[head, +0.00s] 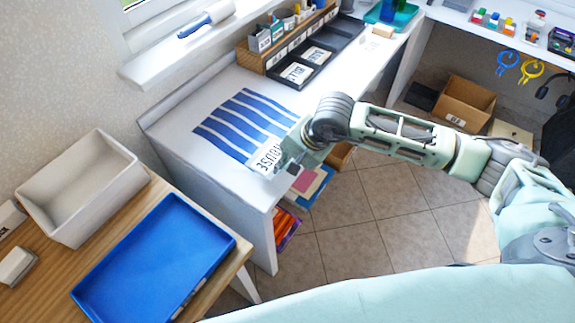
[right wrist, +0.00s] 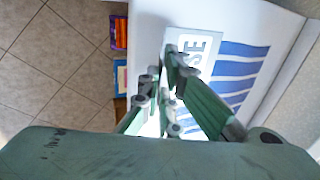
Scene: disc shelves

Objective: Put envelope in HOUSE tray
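A white envelope (head: 268,155) marked HOUSE lies at the front edge of the white desk; part of its lettering shows in the right wrist view (right wrist: 192,48). My right gripper (head: 287,168) is at its near edge. In the right wrist view its fingertips (right wrist: 161,70) are close together and overlap the envelope's edge; whether they pinch it is unclear. A blue tray (head: 150,262) lies empty on the wooden table at lower left. The label on its side is too small to read, so I cannot tell if it is the HOUSE tray. My left gripper is not in view.
A blue-striped mat (head: 245,115) lies on the desk. Behind it stand a black tray (head: 340,47) with labelled cards and a wooden rack (head: 262,60). A grey bin (head: 80,190) stands behind the blue tray. A floor gap separates desk and wooden table.

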